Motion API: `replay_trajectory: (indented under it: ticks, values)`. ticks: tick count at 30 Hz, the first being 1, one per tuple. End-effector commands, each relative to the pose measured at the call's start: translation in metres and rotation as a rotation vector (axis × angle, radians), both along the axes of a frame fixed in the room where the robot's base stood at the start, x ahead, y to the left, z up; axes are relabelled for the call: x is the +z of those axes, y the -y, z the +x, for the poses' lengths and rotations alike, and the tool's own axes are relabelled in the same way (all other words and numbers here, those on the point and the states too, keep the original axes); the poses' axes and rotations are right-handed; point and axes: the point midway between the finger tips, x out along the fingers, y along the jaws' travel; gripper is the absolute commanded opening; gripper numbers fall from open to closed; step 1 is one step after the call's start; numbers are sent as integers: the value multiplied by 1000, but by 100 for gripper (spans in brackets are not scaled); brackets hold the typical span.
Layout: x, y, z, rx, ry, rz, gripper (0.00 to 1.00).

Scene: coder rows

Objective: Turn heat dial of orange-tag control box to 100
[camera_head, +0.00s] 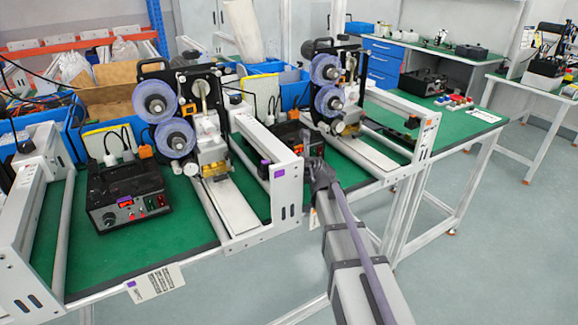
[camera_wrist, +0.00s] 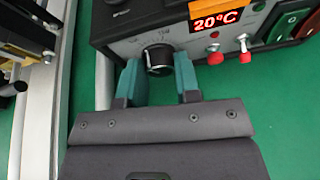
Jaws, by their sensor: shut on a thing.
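The heat dial (camera_wrist: 159,58) is a round black knob on the grey front panel of a black control box (camera_wrist: 125,22) in the wrist view. My gripper (camera_wrist: 159,72) has its two green fingers on either side of the dial, shut on it. A printed scale surrounds the dial, but its pointer and most numbers are too small or covered to read. The red display (camera_wrist: 215,20) on the panel reads 20°C. In the head view, this box (camera_head: 287,133) is partly hidden behind the machine frame and my arm.
Right of the dial are two small toggle switches (camera_wrist: 244,46) with red parts and a green rocker switch (camera_wrist: 290,22). A metal rail (camera_wrist: 42,110) runs at left in the wrist view. Another control box (camera_head: 128,195) stands on the left bench, near a purple tag.

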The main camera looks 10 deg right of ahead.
Motion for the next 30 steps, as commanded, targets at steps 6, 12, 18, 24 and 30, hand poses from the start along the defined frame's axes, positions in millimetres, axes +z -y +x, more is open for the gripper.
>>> replay_trajectory:
  ticks: [6,12,18,24,30]
  values:
    - [0,1,0,0,-18,52,7]
    - [0,1,0,0,-17,52,41]
    - [0,1,0,0,-17,52,41]
    - [14,8,-24,-2,-18,52,41]
    - [35,23,-70,-2,-18,52,41]
